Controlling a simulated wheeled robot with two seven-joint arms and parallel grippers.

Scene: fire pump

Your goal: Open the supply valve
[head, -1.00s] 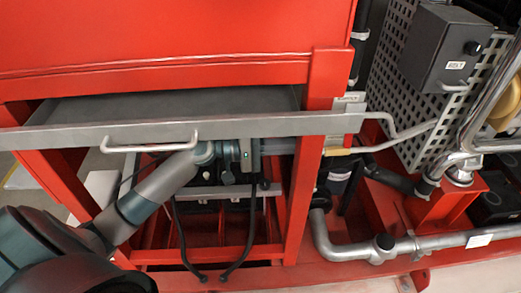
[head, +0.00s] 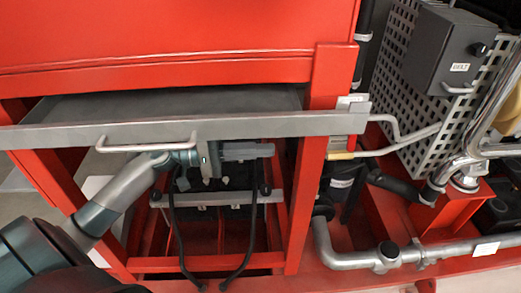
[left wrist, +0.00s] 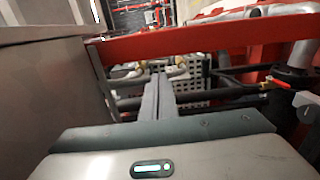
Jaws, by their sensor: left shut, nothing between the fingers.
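My left gripper (head: 270,150) is under the grey drawer front (head: 75,133), inside the red frame. Its closed, empty fingers point right toward the red upright post (head: 309,190), with a gap between. In the left wrist view, the shut fingers (left wrist: 158,82) point ahead beneath a red beam (left wrist: 215,42). A small red lever on a brass fitting (left wrist: 266,87) is at the right of that view, apart from the fingers. I cannot tell whether it is the supply valve. In the head view, a yellow-sleeved part (head: 340,155) lies right of the post. My right gripper is not in view.
The drawer handle (head: 148,145) sticks out above my left wrist. Black cables (head: 254,220) hang below the gripper. A perforated panel (head: 395,85), a grey box (head: 437,52) and a grey pipe (head: 350,258) stand to the right. The post and drawer front bound the space.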

